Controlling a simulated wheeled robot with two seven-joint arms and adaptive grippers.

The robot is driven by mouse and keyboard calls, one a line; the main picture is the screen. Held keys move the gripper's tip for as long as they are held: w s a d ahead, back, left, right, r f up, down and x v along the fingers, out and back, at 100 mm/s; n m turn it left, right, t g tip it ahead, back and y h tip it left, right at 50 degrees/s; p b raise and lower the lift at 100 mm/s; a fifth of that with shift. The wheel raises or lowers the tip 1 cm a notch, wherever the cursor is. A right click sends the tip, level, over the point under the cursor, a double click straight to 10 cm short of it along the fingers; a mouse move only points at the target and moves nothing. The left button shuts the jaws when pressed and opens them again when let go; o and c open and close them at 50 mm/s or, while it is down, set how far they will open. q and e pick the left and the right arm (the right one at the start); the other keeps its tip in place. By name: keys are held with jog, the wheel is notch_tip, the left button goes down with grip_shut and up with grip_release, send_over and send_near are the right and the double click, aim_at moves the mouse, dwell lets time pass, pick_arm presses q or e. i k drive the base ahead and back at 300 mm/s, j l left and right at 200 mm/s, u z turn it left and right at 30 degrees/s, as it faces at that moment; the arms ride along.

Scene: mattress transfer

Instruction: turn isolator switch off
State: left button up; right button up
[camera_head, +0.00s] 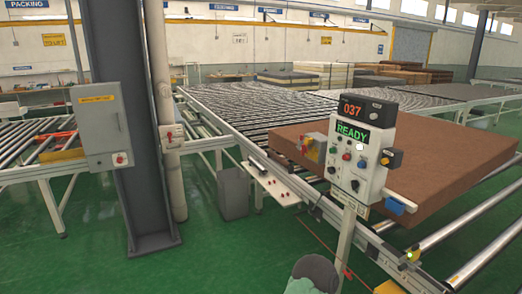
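A grey electrical box (101,124) with a yellow label is mounted on the dark steel column at the left. A small red switch (121,158) sits at the box's lower right corner; its position is too small to read. A smaller white box with a red part (171,137) is on the pale post just right of the column. I cannot tell for certain which of these is the isolator switch. Neither of my grippers shows in this view.
A control panel (351,162) reads "037" and "READY". Behind it a brown mattress (450,160) lies on the roller conveyor. A grey bin (233,193) stands under the conveyor. Green floor (90,260) is clear before the column (125,90). A rounded grey shape is at the bottom edge.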

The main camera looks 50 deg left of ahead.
aim_at(304, 149)
jog(key=u, duration=1.45)
jog(key=i+j, duration=0.25)
